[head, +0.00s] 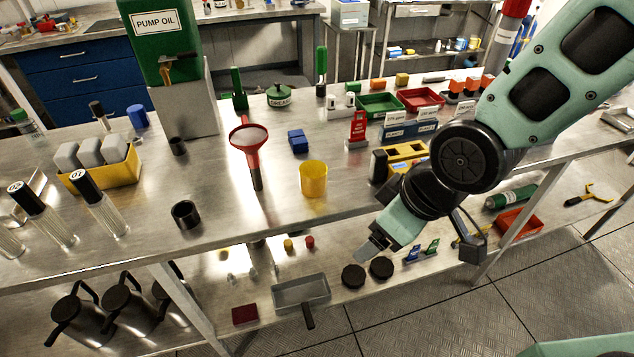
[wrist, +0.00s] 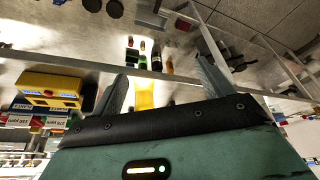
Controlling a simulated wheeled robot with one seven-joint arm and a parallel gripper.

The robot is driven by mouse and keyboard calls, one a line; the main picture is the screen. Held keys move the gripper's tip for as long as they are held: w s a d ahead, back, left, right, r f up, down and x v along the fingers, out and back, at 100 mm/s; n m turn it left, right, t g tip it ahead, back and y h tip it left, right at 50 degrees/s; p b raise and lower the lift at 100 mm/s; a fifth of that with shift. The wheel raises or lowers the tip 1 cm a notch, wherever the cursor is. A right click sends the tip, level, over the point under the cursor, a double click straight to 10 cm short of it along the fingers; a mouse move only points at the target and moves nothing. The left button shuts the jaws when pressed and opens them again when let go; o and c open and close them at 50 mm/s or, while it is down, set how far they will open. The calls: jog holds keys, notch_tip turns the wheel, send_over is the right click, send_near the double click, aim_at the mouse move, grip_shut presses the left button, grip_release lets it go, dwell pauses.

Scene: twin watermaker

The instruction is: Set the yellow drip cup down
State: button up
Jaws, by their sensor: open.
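The yellow drip cup (head: 314,179) stands upright on the metal bench top, close to the bench's front edge. It also shows in the wrist view (wrist: 145,94), partly cut off by my gripper body and nearer the left finger. My gripper (head: 368,252) is in front of the bench edge, to the right of the cup and apart from it. In the wrist view my gripper (wrist: 162,67) has its two fingers spread wide, with nothing held between them.
A yellow-and-black device (head: 400,159) is to the right, near my arm. A black ring (head: 186,214) sits front left. Bare bench surrounds the cup. A lower shelf holds a grey tray (head: 300,290).

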jog(key=w+a+f+n+t+y, duration=0.2)
jog(key=w+a+f+t+y, duration=0.25)
jog(key=w+f, duration=0.25)
jog(key=m+t+y, duration=0.4)
jog(key=t, duration=0.3)
send_near(322, 178)
jog(key=b+x, duration=0.7)
jog(key=b, duration=0.4)
jog(key=shift+w+r, duration=0.1)
jog(key=shift+r, duration=0.1)
jog(key=shift+f+p+x, duration=0.15)
jog(key=shift+p+x, duration=0.2)
jog(key=shift+x, duration=1.1)
jog(key=shift+f+p+x, duration=0.15)
jog(key=shift+p+x, duration=0.15)
jog(key=shift+x, duration=1.15)
jog(key=c, duration=1.1)
jog(key=shift+c, duration=0.2)
